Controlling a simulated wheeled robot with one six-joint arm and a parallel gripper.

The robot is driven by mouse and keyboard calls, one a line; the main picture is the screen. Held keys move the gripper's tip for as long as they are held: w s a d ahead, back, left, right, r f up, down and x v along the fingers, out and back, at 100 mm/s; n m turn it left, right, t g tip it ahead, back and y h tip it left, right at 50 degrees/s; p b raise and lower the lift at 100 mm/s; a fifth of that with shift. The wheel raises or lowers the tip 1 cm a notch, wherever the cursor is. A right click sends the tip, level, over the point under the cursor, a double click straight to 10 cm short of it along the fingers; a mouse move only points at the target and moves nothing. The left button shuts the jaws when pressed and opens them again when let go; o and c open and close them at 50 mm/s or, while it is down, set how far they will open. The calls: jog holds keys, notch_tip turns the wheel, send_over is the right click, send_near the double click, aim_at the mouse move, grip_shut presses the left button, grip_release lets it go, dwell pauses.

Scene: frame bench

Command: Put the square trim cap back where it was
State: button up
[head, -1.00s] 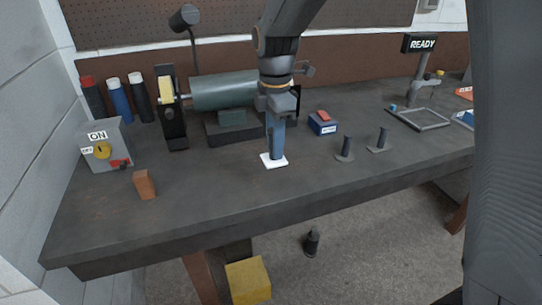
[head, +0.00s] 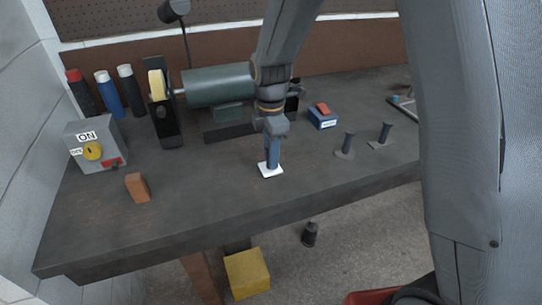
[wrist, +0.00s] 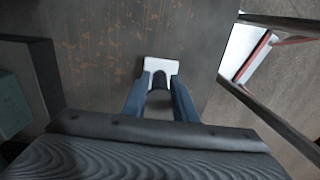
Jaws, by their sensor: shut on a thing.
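The square trim cap (head: 270,170) is a thin white plate, held at the tip of my gripper (head: 271,163) in the head view. It shows over the bench top near the front edge; I cannot tell if it touches the bench. In the wrist view the white cap (wrist: 160,66) lies at the tips of my two blue fingers (wrist: 160,85), with a dark post between them. My gripper is shut on the cap, and the fingers hide part of it.
Two dark posts on flat bases (head: 346,147) (head: 382,137) stand right of the cap, near a blue box with a red top (head: 322,117). A grinder-like motor (head: 218,86) stands behind. A brown block (head: 137,187) and switch box (head: 95,146) are left. The front bench middle is clear.

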jog(key=shift+f, duration=0.6)
jog(key=shift+f, duration=0.15)
jog(key=o, duration=1.1)
notch_tip(320, 180, up, 12)
jog(key=b, duration=0.3)
jog(key=s+d+f+m, duration=0.4)
jog(key=s+d+m, duration=0.3)
jog(key=m, duration=0.3)
jog(key=s+d+f+m+t, duration=0.1)
jog(key=s+d+f+m, duration=0.3)
jog(key=s+d+m, duration=0.3)
jog(key=s+m, duration=0.1)
jog(key=m, duration=0.3)
jog(key=shift+d+f, duration=0.35)
jog(key=shift+d, duration=0.05)
